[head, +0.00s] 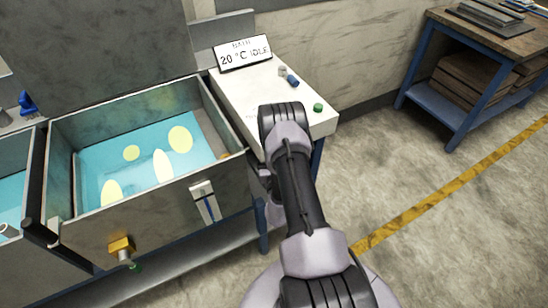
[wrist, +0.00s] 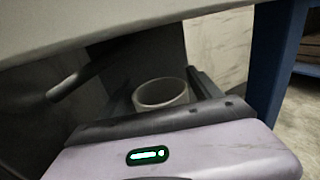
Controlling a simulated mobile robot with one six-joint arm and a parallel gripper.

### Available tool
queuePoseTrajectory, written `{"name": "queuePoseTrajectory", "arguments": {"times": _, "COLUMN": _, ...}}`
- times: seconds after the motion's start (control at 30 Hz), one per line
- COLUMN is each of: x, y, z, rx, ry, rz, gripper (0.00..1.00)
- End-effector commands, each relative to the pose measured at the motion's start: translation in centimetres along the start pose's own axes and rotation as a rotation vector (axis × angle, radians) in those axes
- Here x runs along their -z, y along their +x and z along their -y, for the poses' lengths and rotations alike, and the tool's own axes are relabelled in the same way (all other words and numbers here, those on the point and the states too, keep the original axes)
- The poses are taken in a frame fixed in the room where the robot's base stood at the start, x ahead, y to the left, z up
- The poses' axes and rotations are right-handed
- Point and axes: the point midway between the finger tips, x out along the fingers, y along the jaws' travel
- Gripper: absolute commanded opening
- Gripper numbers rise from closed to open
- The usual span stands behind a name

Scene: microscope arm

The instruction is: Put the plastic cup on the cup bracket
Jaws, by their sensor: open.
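In the wrist view a pale grey round cup (wrist: 160,93), which looks like the plastic cup, shows its open rim just beyond my gripper (wrist: 148,84). The dark fingers stand apart, with the cup's rim appearing between them. I cannot tell whether either finger touches it. The cup's lower part is hidden behind the gripper body. In the head view my arm hides the gripper and the cup. A small white fitting with a blue strip (head: 204,200) is on the bath's front wall. I cannot tell whether it is the cup bracket.
A steel bath (head: 130,225) holds blue water with several yellow ovals. Beside it, a white control panel (head: 245,97) has a display reading 20 °C IDLE. A brass tap (head: 122,247) sticks out in front. A blue-legged table (head: 455,100) stands at upper right. Floor at right is clear.

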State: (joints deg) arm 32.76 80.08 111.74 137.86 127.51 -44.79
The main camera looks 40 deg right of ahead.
Motion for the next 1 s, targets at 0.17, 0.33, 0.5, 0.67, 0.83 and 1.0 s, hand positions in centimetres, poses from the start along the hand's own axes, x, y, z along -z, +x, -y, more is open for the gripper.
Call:
{"name": "queuePoseTrajectory", "arguments": {"times": 0.17, "x": -0.2, "y": -4.7, "z": 0.0, "rx": 0.0, "ry": 0.002, "rz": -0.008, "gripper": 0.73}}
{"name": "queuePoseTrajectory", "arguments": {"times": 0.33, "x": -0.7, "y": -8.2, "z": 0.0, "rx": 0.0, "ry": 0.001, "rz": -0.009, "gripper": 0.73}}
{"name": "queuePoseTrajectory", "arguments": {"times": 0.5, "x": -1.2, "y": -9.0, "z": 0.0, "rx": 0.001, "ry": 0.0, "rz": -0.006, "gripper": 0.73}}
{"name": "queuePoseTrajectory", "arguments": {"times": 0.67, "x": -0.9, "y": -10.1, "z": 0.0, "rx": 0.001, "ry": 0.0, "rz": -0.005, "gripper": 0.73}}
{"name": "queuePoseTrajectory", "arguments": {"times": 0.83, "x": -0.4, "y": -10.8, "z": 0.0, "rx": 0.001, "ry": 0.0, "rz": -0.003, "gripper": 0.73}}
{"name": "queuePoseTrajectory", "arguments": {"times": 1.0, "x": 0.0, "y": -10.9, "z": 0.0, "rx": 0.001, "ry": 0.001, "rz": -0.002, "gripper": 0.73}}
